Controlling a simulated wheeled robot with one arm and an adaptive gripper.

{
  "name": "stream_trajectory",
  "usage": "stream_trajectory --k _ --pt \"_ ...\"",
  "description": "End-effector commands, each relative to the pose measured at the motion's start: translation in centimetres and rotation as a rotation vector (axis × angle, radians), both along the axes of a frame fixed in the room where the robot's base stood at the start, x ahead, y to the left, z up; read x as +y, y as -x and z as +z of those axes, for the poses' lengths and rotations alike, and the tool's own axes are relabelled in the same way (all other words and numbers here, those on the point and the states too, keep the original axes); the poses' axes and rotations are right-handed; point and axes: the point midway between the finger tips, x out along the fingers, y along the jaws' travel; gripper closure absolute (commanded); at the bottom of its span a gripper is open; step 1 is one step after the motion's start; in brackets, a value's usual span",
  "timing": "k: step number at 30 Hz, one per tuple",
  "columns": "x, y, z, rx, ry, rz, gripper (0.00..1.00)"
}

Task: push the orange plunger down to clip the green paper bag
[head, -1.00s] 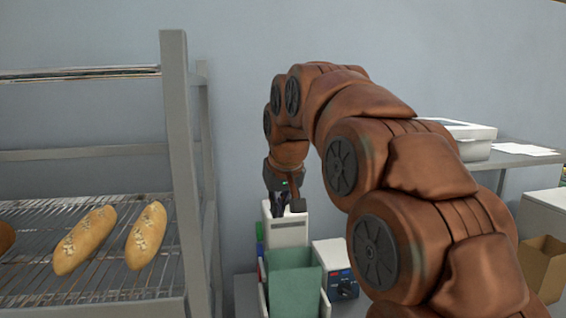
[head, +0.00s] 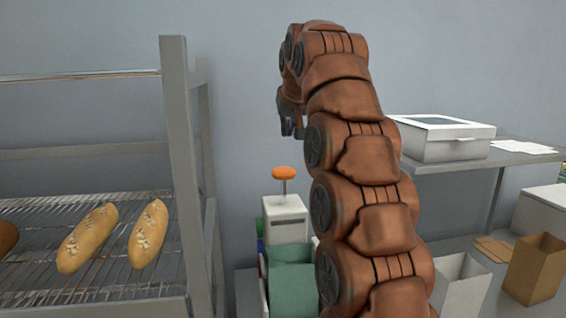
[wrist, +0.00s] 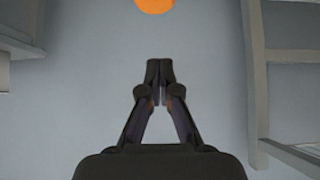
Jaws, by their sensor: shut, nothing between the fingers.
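The orange plunger (head: 284,173) stands up on a thin metal rod above the white clipping machine (head: 285,219). Its orange knob also shows at the top edge of the wrist view (wrist: 155,5). The green paper bag (head: 292,288) stands open in front of the machine, partly hidden by my arm at its right. My gripper (head: 292,132) is above the plunger, clear of it, with a gap between them. In the wrist view the fingertips (wrist: 159,68) are together with nothing between them.
A rack with bread loaves (head: 88,238) stands at the left, its grey post (head: 181,170) near the machine. A white box (head: 440,140) sits on a shelf at the right. White (head: 462,285) and brown (head: 535,268) paper bags stand below it.

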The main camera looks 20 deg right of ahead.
Motion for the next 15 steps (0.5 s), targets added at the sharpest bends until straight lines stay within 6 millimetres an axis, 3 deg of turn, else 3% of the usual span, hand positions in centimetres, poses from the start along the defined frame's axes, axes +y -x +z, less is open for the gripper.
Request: stream_trajectory --k 15 --pt "-0.3 -1.3 -1.2 0.001 0.000 0.000 1.00"
